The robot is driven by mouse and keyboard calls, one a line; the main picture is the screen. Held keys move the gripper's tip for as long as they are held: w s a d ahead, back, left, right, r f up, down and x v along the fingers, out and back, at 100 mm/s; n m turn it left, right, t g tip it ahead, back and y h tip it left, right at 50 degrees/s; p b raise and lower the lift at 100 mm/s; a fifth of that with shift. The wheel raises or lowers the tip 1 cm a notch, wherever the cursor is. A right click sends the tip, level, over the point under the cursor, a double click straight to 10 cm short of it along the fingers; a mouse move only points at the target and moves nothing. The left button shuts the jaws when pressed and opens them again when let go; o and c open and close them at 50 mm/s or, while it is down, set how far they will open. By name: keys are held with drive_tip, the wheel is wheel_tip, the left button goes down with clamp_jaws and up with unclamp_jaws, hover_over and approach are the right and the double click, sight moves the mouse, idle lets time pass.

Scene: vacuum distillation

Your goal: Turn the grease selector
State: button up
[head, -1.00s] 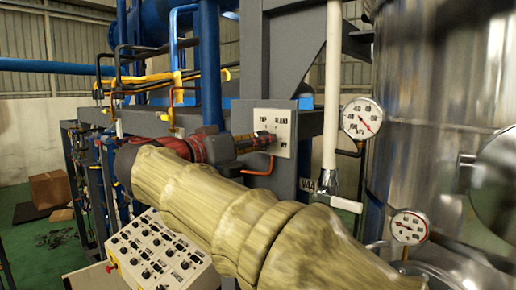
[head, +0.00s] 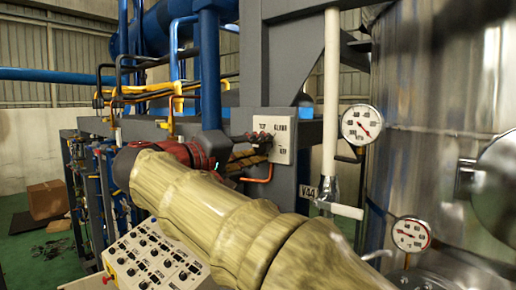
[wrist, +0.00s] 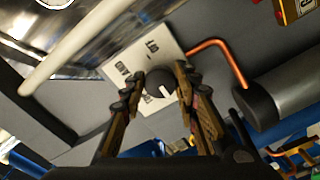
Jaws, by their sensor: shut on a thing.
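The grease selector is a dark round knob (wrist: 158,78) with a white pointer mark, on a white lettered plate (wrist: 143,51). The plate (head: 283,125) also shows in the head view, fixed to a grey column; the knob is mostly hidden there by my gripper. My gripper (wrist: 157,90) has one finger on each side of the knob and is shut on it. In the head view my gripper (head: 256,147) reaches the plate from the left. The exact finger contact is hard to make out.
A copper-coloured bent pipe (wrist: 221,50) runs beside the plate to a dark cylinder end (wrist: 258,106). A white vertical pipe (head: 331,100) and a pressure gauge (head: 362,124) stand right of the plate, before a large steel tank (head: 425,90). A control panel (head: 152,257) is below my arm.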

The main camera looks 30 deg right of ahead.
drive_tip(key=shift+n, duration=0.3)
drive_tip(key=o, duration=1.1)
drive_tip(key=shift+o, duration=0.2)
drive_tip(key=shift+a, duration=0.1)
drive_tip(key=v, duration=1.2)
drive_tip(key=shift+f, duration=0.1)
